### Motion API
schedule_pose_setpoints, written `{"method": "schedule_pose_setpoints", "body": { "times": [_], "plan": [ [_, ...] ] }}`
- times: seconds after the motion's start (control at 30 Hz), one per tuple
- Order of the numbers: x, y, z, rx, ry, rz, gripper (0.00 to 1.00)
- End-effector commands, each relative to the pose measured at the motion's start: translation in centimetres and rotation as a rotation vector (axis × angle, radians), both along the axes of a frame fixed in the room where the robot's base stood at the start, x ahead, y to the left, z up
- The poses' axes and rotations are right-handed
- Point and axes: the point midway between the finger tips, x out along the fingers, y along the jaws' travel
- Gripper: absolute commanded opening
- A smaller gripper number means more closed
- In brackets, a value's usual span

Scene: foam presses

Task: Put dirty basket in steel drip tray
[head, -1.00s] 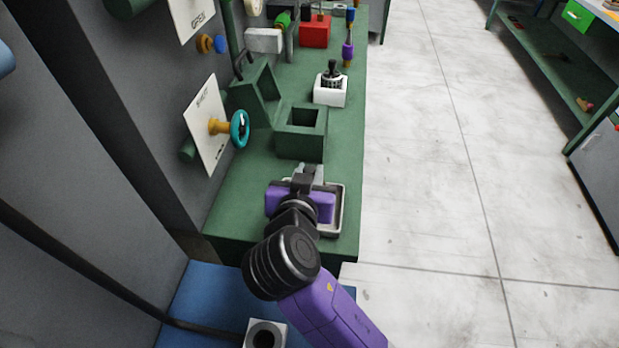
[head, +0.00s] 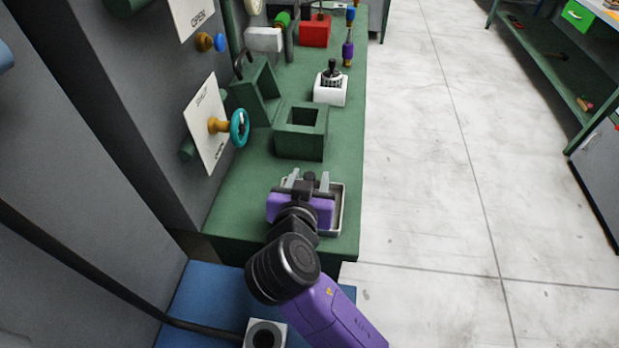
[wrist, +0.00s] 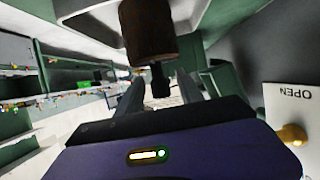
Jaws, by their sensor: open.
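The steel drip tray (head: 339,222) lies on the front end of the green counter, partly hidden under my gripper. The wrist view shows it upside down at the top, as a pale tray with a rim (wrist: 88,8). The dirty basket, a brown cylinder (wrist: 148,28) with a black knob, stands upright on the tray in that view. In the head view its brown body is hidden behind my gripper. My gripper (head: 308,178) is open above the tray. In the wrist view its fingers (wrist: 160,94) stand apart on either side of the knob's line.
A hollow green block (head: 288,146) stands just behind the tray. Farther back, a white block (head: 330,92) holds a mesh basket with a black knob. A teal wheel (head: 239,128) juts from the wall at left. The floor at right is clear.

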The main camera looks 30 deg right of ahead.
Motion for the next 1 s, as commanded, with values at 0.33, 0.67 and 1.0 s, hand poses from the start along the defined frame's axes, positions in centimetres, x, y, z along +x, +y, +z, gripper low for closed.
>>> {"method": "schedule_pose_setpoints", "body": {
  "times": [0.33, 0.67, 1.0],
  "plan": [
    [-2.9, 2.3, 1.8, 0.001, -0.003, 0.004, 0.44],
    [-7.6, 5.6, 4.2, 0.0, 0.0, 0.004, 0.44],
    [-9.0, 6.6, 4.9, 0.0, 0.0, 0.0, 0.44]
  ]
}}
